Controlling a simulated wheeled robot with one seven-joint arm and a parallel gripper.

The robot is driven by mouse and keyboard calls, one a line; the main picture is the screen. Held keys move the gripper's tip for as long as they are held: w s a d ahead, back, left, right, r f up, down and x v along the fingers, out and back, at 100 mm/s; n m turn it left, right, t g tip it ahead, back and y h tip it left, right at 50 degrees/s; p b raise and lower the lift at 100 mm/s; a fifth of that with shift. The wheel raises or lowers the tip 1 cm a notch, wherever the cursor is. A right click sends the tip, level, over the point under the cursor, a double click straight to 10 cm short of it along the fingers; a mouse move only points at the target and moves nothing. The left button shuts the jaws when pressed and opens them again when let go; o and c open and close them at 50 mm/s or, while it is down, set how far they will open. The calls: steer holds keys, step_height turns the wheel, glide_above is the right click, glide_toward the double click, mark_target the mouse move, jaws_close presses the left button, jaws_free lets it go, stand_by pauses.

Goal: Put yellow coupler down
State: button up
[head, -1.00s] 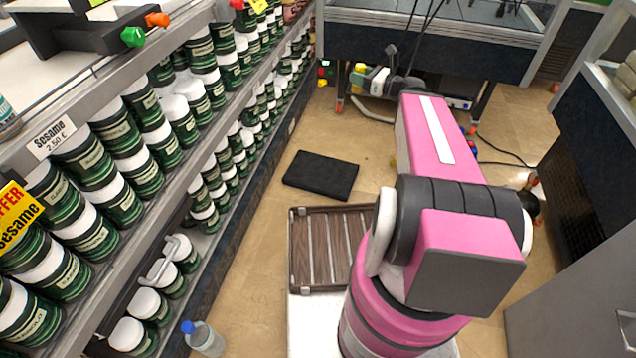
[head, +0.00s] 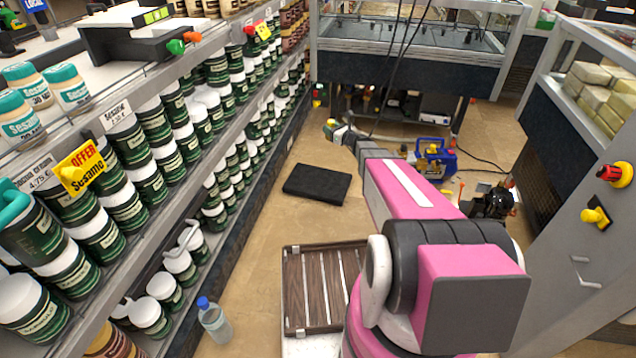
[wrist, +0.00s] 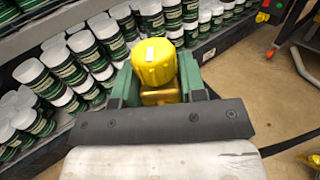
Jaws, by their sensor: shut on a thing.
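The yellow coupler (wrist: 155,65) is in the wrist view, held between the green fingers of my gripper (wrist: 157,85). The gripper is shut on it. The coupler's rounded top points away from the wrist camera, and its narrower lower part sits between the fingers. In the head view my gripper (head: 333,128) is small, at the far end of my arm, above the aisle floor beyond the black mat. The coupler is too small there to make out clearly.
Shelves of green-and-white jars (head: 130,150) line the left. A blue machine (head: 436,158) stands at the back, with a dark device (head: 492,202) nearer. Floor between is partly clear.

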steer(key=w+a+f+m+t+h, duration=0.1)
steer(key=w+a+f, duration=0.1)
steer(key=w+f, duration=0.5)
steer(key=w+a+f+m+t+h, duration=0.15)
steer(key=w+f, duration=0.25)
steer(key=f, duration=0.7)
steer(key=h, duration=0.3)
glide_above(327, 182)
step_height(327, 182, down, 24)
steer(key=f, duration=0.1)
steer(key=shift+s+d+f+m+y, duration=0.15)
steer(key=shift+f+m, duration=0.1)
steer(key=shift+f, duration=0.65)
steer(key=shift+w+f+m+y, duration=0.1)
steer(key=shift+f+m, duration=0.1)
steer(key=shift+f, duration=0.65)
steer(key=shift+f, duration=0.15)
steer(key=o, duration=1.1)
steer(key=shift+c, duration=0.2)
